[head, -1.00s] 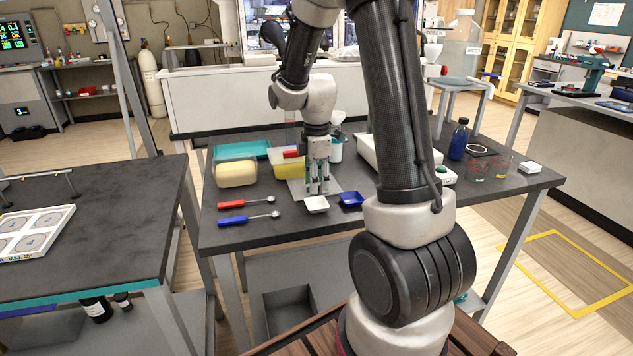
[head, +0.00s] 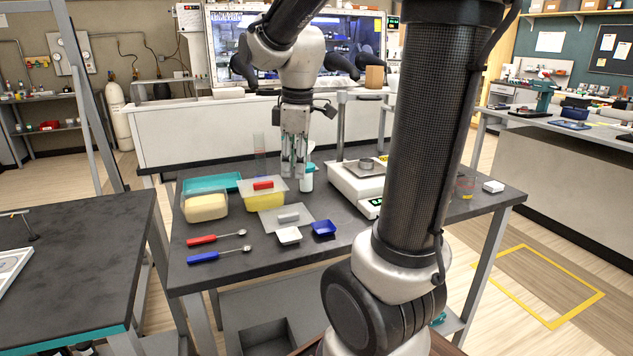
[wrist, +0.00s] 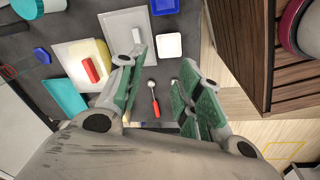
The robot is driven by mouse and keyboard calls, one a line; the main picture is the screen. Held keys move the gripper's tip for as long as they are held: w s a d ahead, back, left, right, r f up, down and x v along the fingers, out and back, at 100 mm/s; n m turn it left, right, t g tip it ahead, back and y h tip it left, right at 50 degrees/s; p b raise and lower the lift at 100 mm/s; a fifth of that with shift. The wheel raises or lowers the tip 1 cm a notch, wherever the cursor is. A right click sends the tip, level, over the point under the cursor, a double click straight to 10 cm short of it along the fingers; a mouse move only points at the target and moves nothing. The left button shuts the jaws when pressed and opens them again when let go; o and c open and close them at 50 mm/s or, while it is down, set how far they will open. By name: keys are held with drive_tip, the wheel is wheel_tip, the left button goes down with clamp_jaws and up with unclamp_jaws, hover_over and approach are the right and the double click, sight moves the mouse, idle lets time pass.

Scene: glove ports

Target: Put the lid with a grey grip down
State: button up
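The lid with a grey grip (head: 303,225) is a flat, pale translucent sheet lying on the dark table, grip upward. It also shows in the wrist view (wrist: 115,21), partly behind a finger. My gripper (head: 293,174) is raised above the table, apart from the lid and behind it in the head view. In the wrist view my gripper (wrist: 163,85) has its green-padded fingers spread with nothing between them. A second lid with a red grip (head: 263,185) sits on a box with yellow contents (head: 265,203).
A white dish (head: 288,235) and a blue dish (head: 323,228) stand close in front of the lid. A cream-filled box (head: 205,207), teal tray (head: 225,181), red spoon (head: 203,239) and blue spoon (head: 205,258) lie left. A balance (head: 352,184) stands right.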

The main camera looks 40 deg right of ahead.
drive_tip(key=s+a+r+m+t, duration=0.1)
drive_tip(key=s+a+m+t, duration=0.1)
drive_tip(key=s+m, duration=0.7)
drive_tip(key=s+t, duration=0.1)
drive_tip(key=s, duration=0.4)
drive_tip(key=shift+a+m, duration=0.2)
drive_tip(key=shift+m, duration=0.2)
